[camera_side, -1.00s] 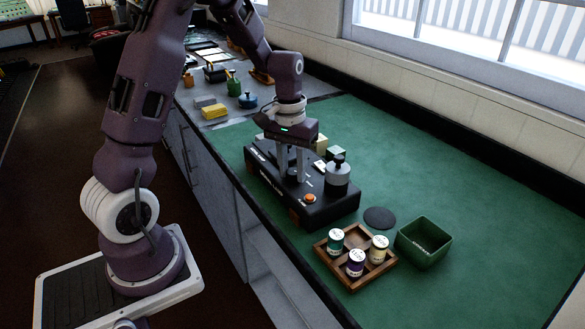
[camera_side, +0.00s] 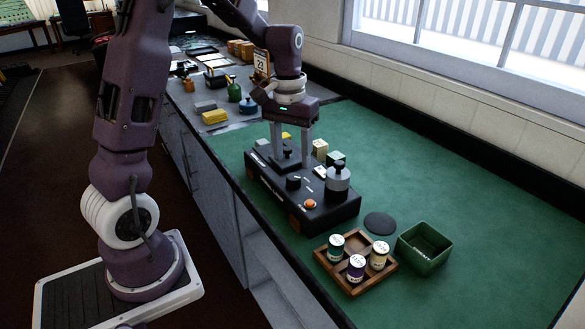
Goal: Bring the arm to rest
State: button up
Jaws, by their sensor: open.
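My gripper (camera_side: 291,160) is open, its two fingers pointing down over the far part of the black lever frame (camera_side: 327,210). A dark knob (camera_side: 288,153) on the frame shows between the fingers, with no visible grip on it. Whether a fingertip touches the frame is hard to tell.
A wooden tray (camera_side: 342,279) with three labelled jars, a green bin (camera_side: 424,248) and a dark disc (camera_side: 380,222) lie at the front right. Small blocks (camera_side: 320,150) stand behind the frame. The green mat (camera_side: 440,185) is clear to the right.

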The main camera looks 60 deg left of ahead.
jog(key=shift+r, duration=0.65)
jog(key=shift+s+d+r, duration=0.1)
jog(key=shift+d+r, duration=0.05)
jog(key=shift+r, duration=0.05)
jog(key=s+d+r+m+t, duration=0.2)
jog(key=s+d, duration=0.4)
jog(key=s, duration=0.4)
jog(key=s+d+r+m+t, duration=0.3)
jog(key=s+d+r, duration=0.3)
jog(key=s, duration=0.4)
jog(key=shift+d+r+m+y, duration=0.3)
jog(key=shift+d+r+m, duration=0.1)
jog(key=shift+d, duration=0.4)
